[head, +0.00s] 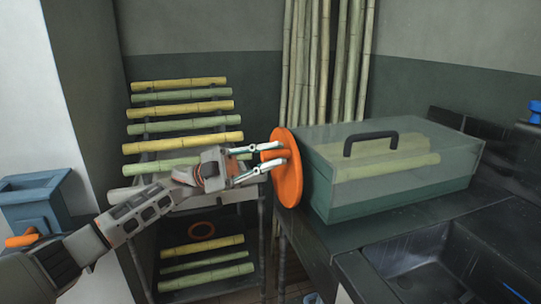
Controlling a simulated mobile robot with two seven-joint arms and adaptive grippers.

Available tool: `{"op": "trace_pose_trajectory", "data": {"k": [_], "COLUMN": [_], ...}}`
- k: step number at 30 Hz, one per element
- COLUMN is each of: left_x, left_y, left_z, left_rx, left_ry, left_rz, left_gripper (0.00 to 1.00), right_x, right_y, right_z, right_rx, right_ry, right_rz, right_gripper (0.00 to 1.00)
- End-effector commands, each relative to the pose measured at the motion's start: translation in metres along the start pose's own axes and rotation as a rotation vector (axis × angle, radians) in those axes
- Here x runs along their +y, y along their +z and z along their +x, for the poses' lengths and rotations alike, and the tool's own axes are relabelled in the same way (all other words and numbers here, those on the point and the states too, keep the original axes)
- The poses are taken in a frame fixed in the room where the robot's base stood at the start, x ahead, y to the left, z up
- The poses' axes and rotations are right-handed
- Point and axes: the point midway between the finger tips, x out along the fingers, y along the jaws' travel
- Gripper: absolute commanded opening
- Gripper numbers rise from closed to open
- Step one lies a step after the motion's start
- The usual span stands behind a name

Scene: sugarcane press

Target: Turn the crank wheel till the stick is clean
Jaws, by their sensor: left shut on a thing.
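The orange crank wheel (288,177) is on the left end of the press, a green box with a clear cover (430,140) and a black handle. My left gripper (268,160) comes in from the left and is shut on the wheel, at the side facing me. Its fingers overlap the wheel's face, and the exact part gripped is hard to make out. A yellow-green cane stick (385,168) lies lengthwise inside the press, seen through the cover. Its surface is too blurred to tell how clean it is. My right gripper is not in view.
A rack with several cane sticks (180,107) stands behind my left arm. Tall canes (325,60) lean in the corner. A dark sink (430,265) lies in front of the press. A blue device with an orange handle (35,200) stands at left.

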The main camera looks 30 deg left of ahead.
Motion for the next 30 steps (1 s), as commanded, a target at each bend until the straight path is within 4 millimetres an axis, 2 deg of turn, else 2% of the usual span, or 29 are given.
{"op": "trace_pose_trajectory", "data": {"k": [11, 12, 14, 25, 30], "left_x": [-0.001, -0.001, -0.001, -0.003, -0.018], "left_y": [0.001, 0.001, 0.0, -0.002, -0.01], "left_z": [0.001, 0.001, 0.001, 0.001, 0.009], "left_rx": [-0.004, -0.004, -0.004, 0.0, 0.003], "left_ry": [0.002, 0.002, 0.002, 0.002, 0.003], "left_rz": [0.01, 0.01, 0.01, 0.007, 0.01], "left_gripper": [0.0, 0.18, 0.33, 0.33, 0.33], "right_x": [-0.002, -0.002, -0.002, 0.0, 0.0], "right_y": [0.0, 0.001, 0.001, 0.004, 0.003], "right_z": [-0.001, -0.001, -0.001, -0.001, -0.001], "right_rx": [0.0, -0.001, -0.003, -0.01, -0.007], "right_ry": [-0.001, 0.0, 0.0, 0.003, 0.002], "right_rz": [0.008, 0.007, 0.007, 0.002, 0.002], "right_gripper": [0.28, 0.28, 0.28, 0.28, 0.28]}}
